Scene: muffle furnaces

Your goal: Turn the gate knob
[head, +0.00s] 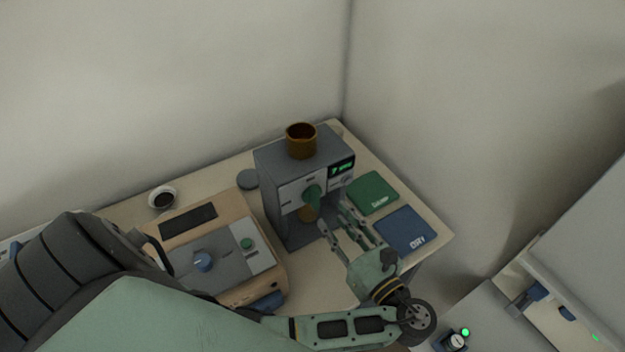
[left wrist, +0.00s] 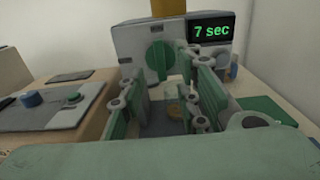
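The gate knob (head: 312,197) is green and sits on the pale front panel of a grey box-shaped machine (head: 270,190). In the left wrist view the knob (left wrist: 157,62) stands ahead, its grip bar roughly upright. The machine's display (left wrist: 211,31) reads "7 sec" in green. My left gripper (head: 335,214) is in front of the machine, pointing at the knob side. Its two fingers are spread with nothing held between them, and the knob shows beyond the fingertips; contact cannot be told. My right gripper is not in view.
A brown cup (head: 301,141) tops the machine; a brown thing sits in its lower opening. A wooden-cased device (head: 222,256) with blue knob (head: 202,261) stands left. Green (head: 372,193) and blue "DRY" (head: 408,230) mats lie right. A round white-rimmed item (head: 162,198) lies behind.

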